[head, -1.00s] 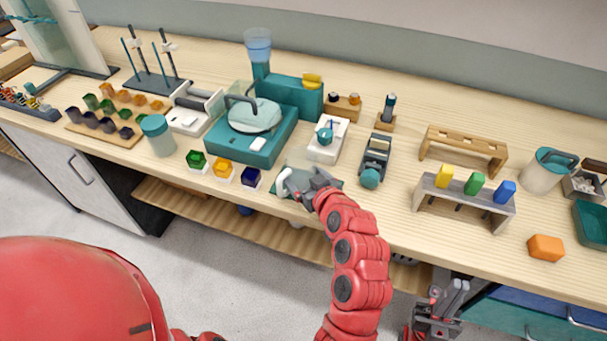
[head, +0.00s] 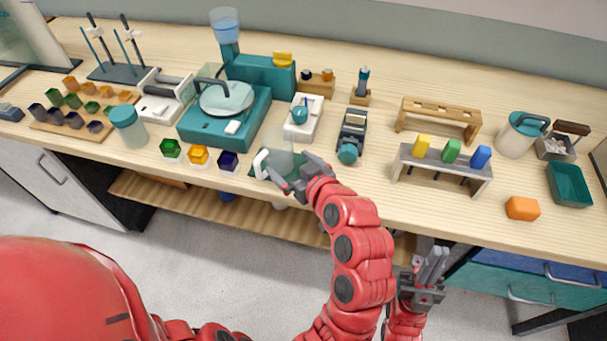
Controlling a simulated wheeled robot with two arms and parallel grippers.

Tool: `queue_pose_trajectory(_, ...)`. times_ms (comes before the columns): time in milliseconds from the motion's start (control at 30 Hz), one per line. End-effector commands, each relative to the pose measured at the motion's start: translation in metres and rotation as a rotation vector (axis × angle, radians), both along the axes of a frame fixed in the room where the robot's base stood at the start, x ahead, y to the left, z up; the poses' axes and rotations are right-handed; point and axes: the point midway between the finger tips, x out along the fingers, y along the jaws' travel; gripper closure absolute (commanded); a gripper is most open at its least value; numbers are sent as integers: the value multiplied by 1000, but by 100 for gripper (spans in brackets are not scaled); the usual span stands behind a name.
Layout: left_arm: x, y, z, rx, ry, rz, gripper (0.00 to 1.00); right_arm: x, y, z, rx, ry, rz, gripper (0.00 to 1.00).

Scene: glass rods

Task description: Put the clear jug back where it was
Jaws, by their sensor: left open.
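Whether a finger touches the jug I cannot tell. My right gripper (head: 432,262) hangs in front of the bench edge, away from the jug, with nothing visible in it; its finger gap is unclear.
Green, orange and dark blue cubes (head: 199,155) sit left of the mat. A teal device (head: 226,112) and a white scale-like device (head: 304,118) stand behind. A grey rack (head: 440,166) with coloured blocks is to the right. The bench between mat and rack is fairly clear.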

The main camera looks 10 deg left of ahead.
Motion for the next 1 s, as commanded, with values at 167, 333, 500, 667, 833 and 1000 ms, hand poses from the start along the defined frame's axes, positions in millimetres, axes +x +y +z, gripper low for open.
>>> queue_pose_trajectory(167,-22,-24,13,3,-6,-7,0,0,0,-6,0,0,0,100)
queue_pose_trajectory(333,-37,-37,22,3,-4,-5,0,0,0,-8,0,0,0,100)
queue_pose_trajectory(500,-43,-41,25,0,0,0,0,0,0,-8,0,0,0,100)
queue_pose_trajectory(667,-44,-41,25,0,0,0,0,0,0,-8,0,0,0,100)
queue_pose_trajectory(833,-44,-41,25,0,0,0,0,0,0,-8,0,0,0,100)
queue_pose_trajectory(1000,-43,-41,25,0,0,0,0,0,0,-8,0,0,0,100)
